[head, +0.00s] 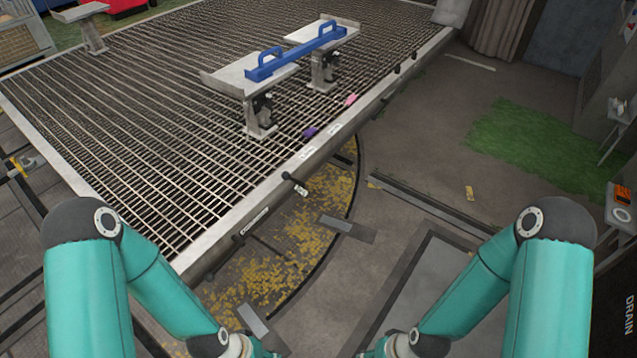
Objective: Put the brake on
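A large turntable with a slatted metal deck and pale rim (215,245) fills the left and middle of the head view. A short lever with a black grip (295,184) sticks out from its near rim, and a smaller dark fitting (239,238) sits further down that rim. Small white labels are fixed along the rim. I cannot tell which part is the brake, or whether it is on. My two teal arms reach down to the bottom edge, where the wrists are cut off. Both grippers are out of view.
On the deck, a blue bar with two handles (297,55) spans two metal stands. Small purple (310,132) and pink (351,99) pieces lie near the rim. Yellow litter (325,190) covers the floor below it. Bare floor (430,130) lies to the right, with low metal edging (425,200).

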